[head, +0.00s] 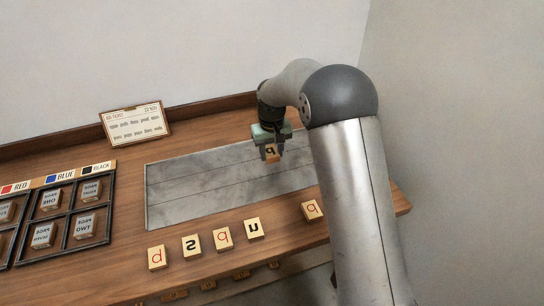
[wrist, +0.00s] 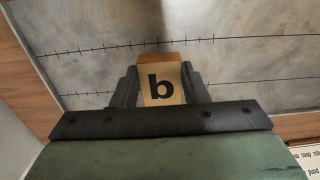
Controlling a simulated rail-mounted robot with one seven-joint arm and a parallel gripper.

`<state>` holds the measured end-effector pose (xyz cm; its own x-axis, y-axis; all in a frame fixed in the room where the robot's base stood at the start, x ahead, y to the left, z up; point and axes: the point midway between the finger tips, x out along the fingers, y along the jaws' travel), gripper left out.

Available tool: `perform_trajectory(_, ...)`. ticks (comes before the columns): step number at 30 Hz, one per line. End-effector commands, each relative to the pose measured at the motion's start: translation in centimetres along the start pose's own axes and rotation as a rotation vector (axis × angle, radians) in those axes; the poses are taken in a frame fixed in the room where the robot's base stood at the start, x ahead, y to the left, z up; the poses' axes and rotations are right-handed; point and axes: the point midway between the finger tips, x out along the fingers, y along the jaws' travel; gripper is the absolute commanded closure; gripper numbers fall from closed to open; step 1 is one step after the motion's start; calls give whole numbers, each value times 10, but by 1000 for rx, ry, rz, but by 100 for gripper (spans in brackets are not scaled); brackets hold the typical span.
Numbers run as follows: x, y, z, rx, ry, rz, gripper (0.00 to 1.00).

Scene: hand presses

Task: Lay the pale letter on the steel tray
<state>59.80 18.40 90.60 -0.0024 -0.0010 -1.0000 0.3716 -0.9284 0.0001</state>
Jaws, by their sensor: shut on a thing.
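The pale letter block (wrist: 162,86) is between the two jaws of my gripper (head: 270,152), with a dark letter on its face that reads as "b" in the wrist view. It also shows in the head view (head: 271,155). My gripper is shut on it, over the right part of the steel tray (head: 200,185). The tray is a long grey plate with dark lines across it, lying on the wooden bench. I cannot tell whether the block touches the tray. The tray's far right end is hidden behind my arm.
Several letter blocks (head: 222,238) stand in a row along the bench's front, with one apart (head: 312,210) at the right. A compartment rack (head: 62,222) with labels stands at the left. A ticket card (head: 134,122) leans at the back. The tray's left and middle are clear.

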Motion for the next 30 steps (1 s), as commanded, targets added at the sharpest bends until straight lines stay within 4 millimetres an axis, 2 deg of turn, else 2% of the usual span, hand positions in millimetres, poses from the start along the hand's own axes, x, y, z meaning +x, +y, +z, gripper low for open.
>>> perform_trajectory(3,17,8,-13,0,0,0,82)
perform_trajectory(6,25,10,-19,0,1,0,82)
perform_trajectory(11,34,14,-25,0,1,0,82)
perform_trajectory(18,64,14,-25,0,1,-1,82)
perform_trajectory(29,70,14,-26,0,2,0,82)
perform_trajectory(30,68,14,-26,0,2,0,52)
